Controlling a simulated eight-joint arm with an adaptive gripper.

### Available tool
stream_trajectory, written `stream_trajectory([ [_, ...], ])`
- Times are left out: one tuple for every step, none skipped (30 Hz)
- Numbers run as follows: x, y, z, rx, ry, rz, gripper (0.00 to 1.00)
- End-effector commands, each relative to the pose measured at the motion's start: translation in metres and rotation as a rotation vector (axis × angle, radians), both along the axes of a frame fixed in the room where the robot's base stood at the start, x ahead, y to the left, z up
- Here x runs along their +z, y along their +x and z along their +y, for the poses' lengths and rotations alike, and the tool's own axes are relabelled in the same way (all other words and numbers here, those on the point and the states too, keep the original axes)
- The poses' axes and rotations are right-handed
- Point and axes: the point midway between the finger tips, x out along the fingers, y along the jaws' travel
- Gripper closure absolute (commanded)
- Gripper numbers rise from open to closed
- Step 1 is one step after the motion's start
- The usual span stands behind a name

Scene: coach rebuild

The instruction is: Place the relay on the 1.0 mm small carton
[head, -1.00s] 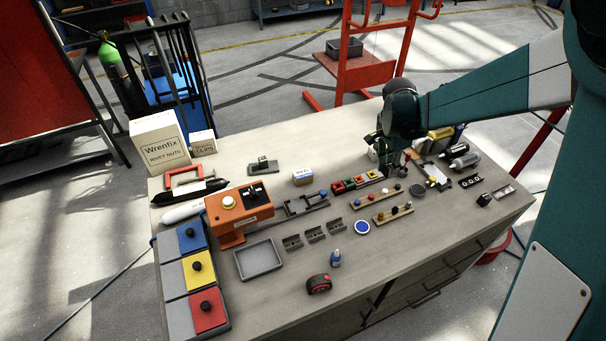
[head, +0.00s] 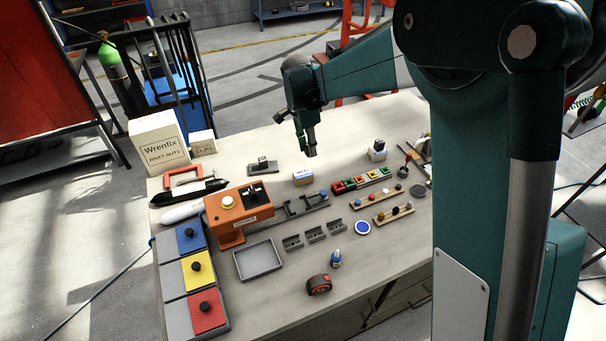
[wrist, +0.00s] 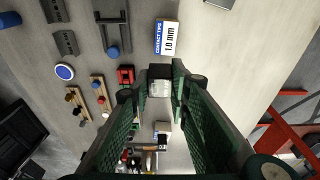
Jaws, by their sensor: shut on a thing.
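The relay is hard to make out there against the dark fingers.
A row of coloured blocks (head: 362,181) stands right of the carton, and an orange fixture (head: 238,212) to its left front. A grey clamp-like part (head: 306,204) lies in front. Another small white box (head: 377,155) with a dark thing on top stands farther right.

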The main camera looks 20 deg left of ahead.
Motion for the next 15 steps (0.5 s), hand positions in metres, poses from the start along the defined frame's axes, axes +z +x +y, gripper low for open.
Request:
stream_trajectory([
  [0.001,-0.003,0.009,0.005,0.0,0.0,0.93],
  [0.001,-0.004,0.012,0.006,0.0,0.0,0.93],
  [0.001,-0.005,0.016,0.006,-0.001,-0.001,0.93],
  [0.002,-0.005,0.018,0.006,-0.001,-0.001,0.93],
  [0.002,-0.006,0.02,0.006,-0.001,-0.001,0.93],
  [0.002,-0.007,0.021,0.006,-0.001,-0.001,0.93],
  [0.002,-0.007,0.022,0.006,-0.001,-0.001,0.93],
  [0.002,-0.007,0.023,0.006,-0.001,-0.001,0.93],
  [0.002,-0.007,0.023,0.006,-0.001,-0.001,0.93],
  [0.002,-0.007,0.023,0.006,-0.001,-0.001,0.93],
  [0.002,-0.007,0.023,0.006,-0.001,-0.001,0.93],
  [0.002,-0.007,0.023,0.006,-0.001,-0.001,0.93],
  [0.002,-0.007,0.023,0.006,-0.001,-0.001,0.93],
  [0.002,-0.007,0.023,0.006,-0.001,-0.001,0.93],
  [0.002,-0.007,0.023,0.007,-0.001,-0.001,0.93],
])
